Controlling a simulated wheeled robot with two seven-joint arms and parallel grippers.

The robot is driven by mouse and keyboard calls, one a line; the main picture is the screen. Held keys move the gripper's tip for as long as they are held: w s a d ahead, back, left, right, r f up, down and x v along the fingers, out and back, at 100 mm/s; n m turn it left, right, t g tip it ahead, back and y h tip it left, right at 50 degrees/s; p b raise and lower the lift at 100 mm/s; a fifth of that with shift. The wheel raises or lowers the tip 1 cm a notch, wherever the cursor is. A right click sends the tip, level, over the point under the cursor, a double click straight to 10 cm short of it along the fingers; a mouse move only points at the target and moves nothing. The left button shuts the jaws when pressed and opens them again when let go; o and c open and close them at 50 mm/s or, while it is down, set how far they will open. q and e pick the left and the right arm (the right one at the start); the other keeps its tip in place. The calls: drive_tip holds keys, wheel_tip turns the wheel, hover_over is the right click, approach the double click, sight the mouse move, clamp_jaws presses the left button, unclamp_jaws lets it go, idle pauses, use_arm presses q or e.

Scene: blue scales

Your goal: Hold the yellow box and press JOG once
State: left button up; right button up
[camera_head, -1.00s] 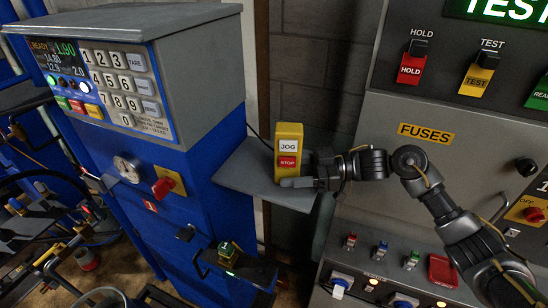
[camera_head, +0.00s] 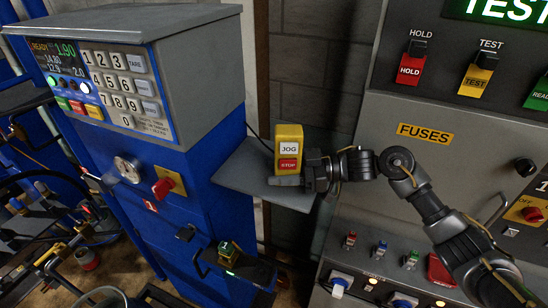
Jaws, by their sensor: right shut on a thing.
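The yellow box (camera_head: 297,135) stands upright on a small grey shelf (camera_head: 243,178) at the side of the blue cabinet. Its front has a white JOG button (camera_head: 289,149) above a red STOP button (camera_head: 289,163). My right gripper (camera_head: 290,178) comes in from the right and is shut on the lower part of the box. One finger lies across the front below STOP; the other finger is hidden. Both buttons are uncovered. My left gripper is not in view.
The blue scale cabinet (camera_head: 215,150) with keypad (camera_head: 124,88) stands at left. A grey test panel (camera_head: 450,180) with HOLD and TEST switches stands at right, close to my right arm. The shelf left of the box is clear.

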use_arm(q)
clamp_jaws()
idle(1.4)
